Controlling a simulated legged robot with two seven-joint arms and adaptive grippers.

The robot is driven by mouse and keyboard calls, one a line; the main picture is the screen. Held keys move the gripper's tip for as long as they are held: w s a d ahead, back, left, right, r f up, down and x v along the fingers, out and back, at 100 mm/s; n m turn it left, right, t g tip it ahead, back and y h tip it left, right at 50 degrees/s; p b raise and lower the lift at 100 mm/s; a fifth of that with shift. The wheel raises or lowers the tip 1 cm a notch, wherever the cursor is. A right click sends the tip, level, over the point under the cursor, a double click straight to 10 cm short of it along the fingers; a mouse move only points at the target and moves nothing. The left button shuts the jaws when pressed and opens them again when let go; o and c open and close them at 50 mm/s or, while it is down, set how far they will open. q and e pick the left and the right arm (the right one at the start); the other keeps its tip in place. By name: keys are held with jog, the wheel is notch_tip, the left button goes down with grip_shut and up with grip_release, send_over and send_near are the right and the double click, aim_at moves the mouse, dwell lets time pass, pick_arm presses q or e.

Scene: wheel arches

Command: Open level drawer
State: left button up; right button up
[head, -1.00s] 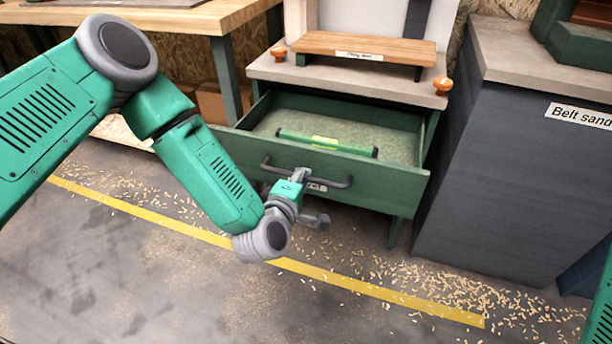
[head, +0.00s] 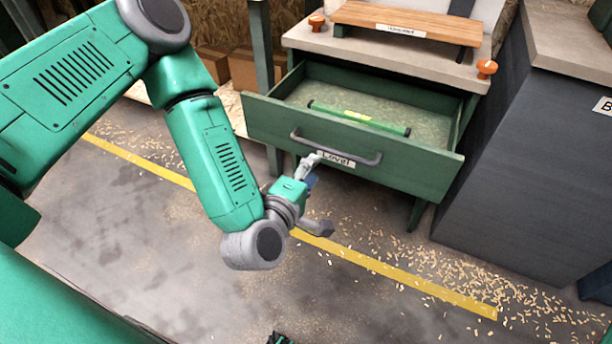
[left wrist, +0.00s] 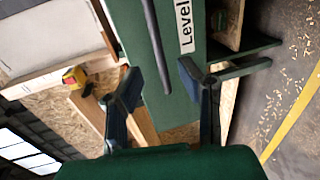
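The green level drawer (head: 400,172) is pulled out of its cabinet in the head view. Its dark bar handle (head: 345,155) and "Level" label are on the front. A green spirit level (head: 358,118) lies inside. My left gripper (head: 312,182) is in front of the drawer, just below the handle's left end. In the left wrist view its fingers (left wrist: 158,75) are spread and empty. The handle (left wrist: 156,45) lies ahead of them, apart from the fingers, near the label (left wrist: 185,25).
The cabinet top (head: 385,55) holds a wooden board (head: 410,22) and orange knobs. A grey cabinet (head: 510,150) stands close on the right. Wood chips and a yellow line (head: 400,272) mark the floor, which is open in front of the drawer.

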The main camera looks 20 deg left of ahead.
pick_arm(q)
jog(key=s, duration=0.2)
jog(key=shift+s+r, duration=0.25)
jog(key=shift+s, duration=0.05)
jog(key=shift+a, duration=0.1)
jog(key=s+f+m+g+h+p, duration=0.2)
jog(key=s+f+m+g+p, duration=0.4)
jog(key=s+f+m+g, duration=0.4)
jog(key=s+a+r+m+g+y+p, duration=0.2)
jog(key=s+a+m+g, duration=0.3)
jog(key=s, duration=0.8)
jog(key=a+m, duration=0.3)
jog(key=a, duration=0.2)
jog(key=shift+y+p, duration=0.3)
jog(key=shift+p, duration=0.1)
